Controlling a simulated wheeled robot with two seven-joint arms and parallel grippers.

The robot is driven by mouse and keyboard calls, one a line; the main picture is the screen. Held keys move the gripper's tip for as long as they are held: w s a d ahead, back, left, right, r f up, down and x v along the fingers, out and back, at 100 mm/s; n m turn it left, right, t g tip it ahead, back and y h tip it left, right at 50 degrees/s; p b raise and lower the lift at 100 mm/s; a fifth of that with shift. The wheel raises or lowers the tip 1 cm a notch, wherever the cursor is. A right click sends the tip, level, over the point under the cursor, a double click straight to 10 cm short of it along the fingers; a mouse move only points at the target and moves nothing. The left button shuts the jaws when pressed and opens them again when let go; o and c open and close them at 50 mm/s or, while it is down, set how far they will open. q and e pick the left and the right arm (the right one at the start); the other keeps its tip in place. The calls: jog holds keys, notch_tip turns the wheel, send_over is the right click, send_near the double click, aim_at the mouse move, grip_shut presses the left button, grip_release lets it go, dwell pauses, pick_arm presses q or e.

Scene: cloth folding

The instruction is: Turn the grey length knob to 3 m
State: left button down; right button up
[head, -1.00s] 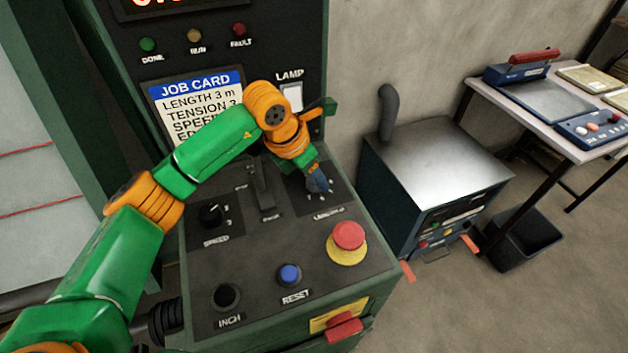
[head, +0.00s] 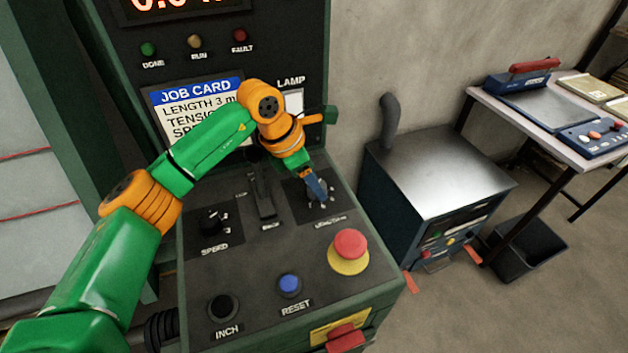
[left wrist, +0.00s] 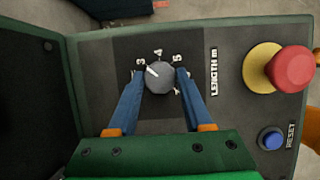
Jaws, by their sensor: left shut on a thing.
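The grey length knob (left wrist: 160,77) sits on a dark plate marked LENGTH m on the sloped panel. Its white pointer line aims up and left in the left wrist view, close to the 3. My left gripper (left wrist: 160,80) is shut on the knob, with one blue finger on each side of it. In the head view the left gripper (head: 318,190) covers most of the knob. The job card (head: 195,105) reads LENGTH 3 m and is partly hidden by my left arm. My right gripper is not in view.
A speed knob (head: 212,220) and a lever (head: 264,195) stand left of the gripper. A red emergency button (head: 350,245), blue reset button (head: 289,284) and black inch button (head: 223,307) are nearer the front. A metal-topped cabinet (head: 435,170) stands to the right.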

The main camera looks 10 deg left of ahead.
pick_arm(q)
jog(key=shift+c, duration=1.6)
grip_release()
jog(key=shift+a+r, duration=0.15)
jog(key=shift+r, duration=0.2)
jog(key=b+v, duration=0.1)
jog(key=v, duration=0.5)
jog(key=shift+r+b, duration=0.2)
jog(key=shift+b, duration=0.15)
jog(key=shift+s, duration=0.1)
